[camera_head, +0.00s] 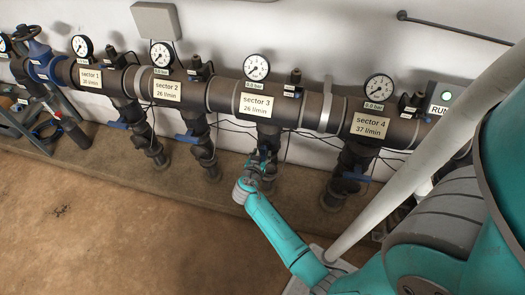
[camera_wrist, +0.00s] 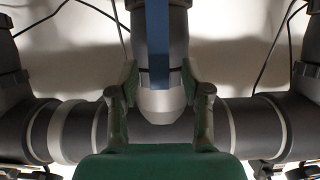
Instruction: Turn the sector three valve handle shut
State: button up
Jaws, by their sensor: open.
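The sector three valve hangs below the main pipe under the "sector 3" label (camera_head: 255,105). My gripper (camera_head: 262,162) is at this valve in the head view and mostly hides its handle there. In the wrist view the blue valve handle (camera_wrist: 157,42) runs down from the top edge as a narrow bar in front of the grey pipe. My gripper (camera_wrist: 159,82) is open there, one finger on each side of the handle's lower end. A gap shows on both sides. How deep the handle sits between the fingers is unclear.
Blue handles of sector 1 (camera_head: 118,124), sector 2 (camera_head: 187,136) and sector 4 (camera_head: 356,176) stand on neighbouring branches. The sector 3 gauge (camera_head: 256,67) reads near its low end, with a "0.0 bar" tag. Thin cables hang behind the pipes. The floor in front (camera_head: 110,225) is clear.

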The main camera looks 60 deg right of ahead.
aim_at(263, 152)
jog(key=shift+x, duration=1.7)
grip_shut()
